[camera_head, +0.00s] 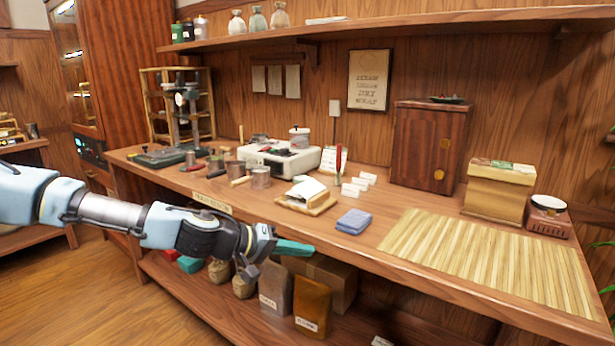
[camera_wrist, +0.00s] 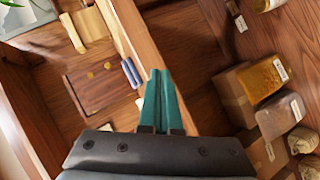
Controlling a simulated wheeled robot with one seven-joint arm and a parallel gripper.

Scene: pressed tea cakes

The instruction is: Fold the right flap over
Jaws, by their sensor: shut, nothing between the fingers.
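A white paper wrap (camera_head: 307,187) lies on a small wooden board (camera_head: 318,208) near the front edge of the workbench. Its separate flaps are too small to make out, so I cannot tell which are folded. My gripper (camera_head: 298,248) is in front of the bench, below and apart from the board. Its teal fingers are shut with nothing between them. They also show shut in the wrist view (camera_wrist: 160,74), pointing along the bench's front edge. In the wrist view the wrap is not clearly seen; only a small pale patch shows beside the fingers.
A folded blue cloth (camera_head: 354,221) lies right of the board, and a bamboo mat (camera_head: 490,262) covers the right of the bench. Small white cards (camera_head: 351,190) and a metal tin (camera_head: 261,178) stand nearby. Packages (camera_head: 312,307) fill the lower shelf beneath my gripper.

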